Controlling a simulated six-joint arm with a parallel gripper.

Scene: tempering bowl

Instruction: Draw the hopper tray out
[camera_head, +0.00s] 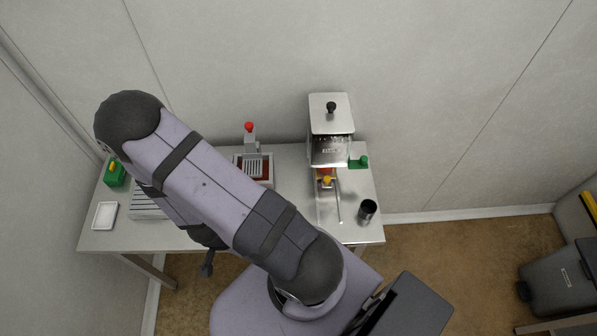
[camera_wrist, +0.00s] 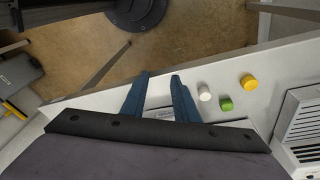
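In the wrist view my gripper (camera_wrist: 160,76) has two blue fingers standing apart, with a clear gap between the tips. A pale piece with a small label (camera_wrist: 164,114) shows between and behind the fingers; I cannot tell whether it is the hopper tray or whether the fingers touch it. White (camera_wrist: 204,93), green (camera_wrist: 226,104) and yellow (camera_wrist: 249,81) round knobs or caps stand right of the fingers. In the head view my arm covers this part of the table. No hopper tray can be clearly made out.
A steel machine (camera_head: 331,149) with a black-knobbed lid stands at the table's (camera_head: 290,205) back right. A dark cup (camera_head: 367,209) is near the right edge. A red-knobbed device (camera_head: 251,146), white dish (camera_head: 105,215) and green block (camera_head: 115,171) stand further left. A slatted unit (camera_wrist: 303,126) is beside the caps.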

